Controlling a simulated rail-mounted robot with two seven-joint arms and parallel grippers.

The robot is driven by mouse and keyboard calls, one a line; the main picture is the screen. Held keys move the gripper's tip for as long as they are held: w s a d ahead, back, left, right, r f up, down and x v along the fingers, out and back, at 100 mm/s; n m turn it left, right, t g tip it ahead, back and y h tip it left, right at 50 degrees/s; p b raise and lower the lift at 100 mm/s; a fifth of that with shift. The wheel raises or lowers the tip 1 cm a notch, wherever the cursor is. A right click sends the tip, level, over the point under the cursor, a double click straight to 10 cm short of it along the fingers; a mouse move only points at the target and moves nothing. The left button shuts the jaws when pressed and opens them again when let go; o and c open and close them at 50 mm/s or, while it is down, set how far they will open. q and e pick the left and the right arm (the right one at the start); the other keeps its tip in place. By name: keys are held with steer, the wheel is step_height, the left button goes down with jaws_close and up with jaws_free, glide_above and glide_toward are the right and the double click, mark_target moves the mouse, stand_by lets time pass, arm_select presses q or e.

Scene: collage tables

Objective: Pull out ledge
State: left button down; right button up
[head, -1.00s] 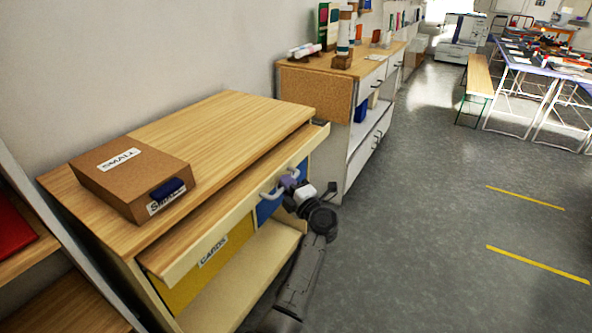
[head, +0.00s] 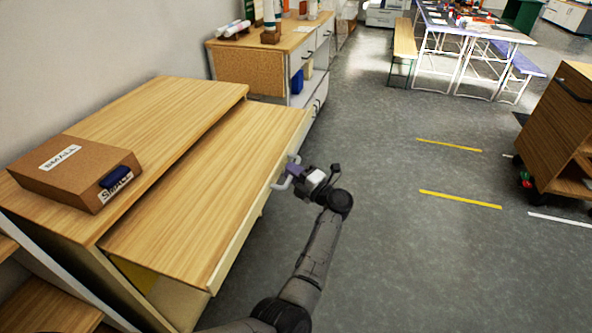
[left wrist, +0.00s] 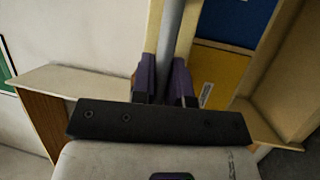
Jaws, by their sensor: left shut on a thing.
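The ledge (head: 215,170) is a wide wooden board that sticks far out from the front of the wooden cabinet (head: 165,97), just below its top. A pale handle (head: 281,180) sits on the ledge's front edge. My left gripper (head: 292,172) is shut on this handle, in front of the ledge. In the left wrist view the purple fingers (left wrist: 164,82) stand on both sides of the grey handle bar (left wrist: 172,35). The ledge's underside is hidden in the head view. My right gripper does not show.
A brown box marked SMALL (head: 75,170) lies on the cabinet top, left of the ledge. A second cabinet (head: 250,68) stands behind. A wooden unit (head: 560,130) stands at the right. The grey floor (head: 400,260) between is clear.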

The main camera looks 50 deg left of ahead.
arm_select(q)
steer(key=c, duration=1.1)
jaws_free()
steer(key=shift+c, duration=0.2)
steer(key=shift+d, duration=0.1)
steer(key=shift+w+d, duration=0.1)
steer(key=shift+d, duration=0.1)
steer(key=w+d+f+p, duration=0.1)
steer(key=d+f+p, duration=0.1)
steer(key=d, duration=1.1)
steer(key=shift+w+f, duration=0.2)
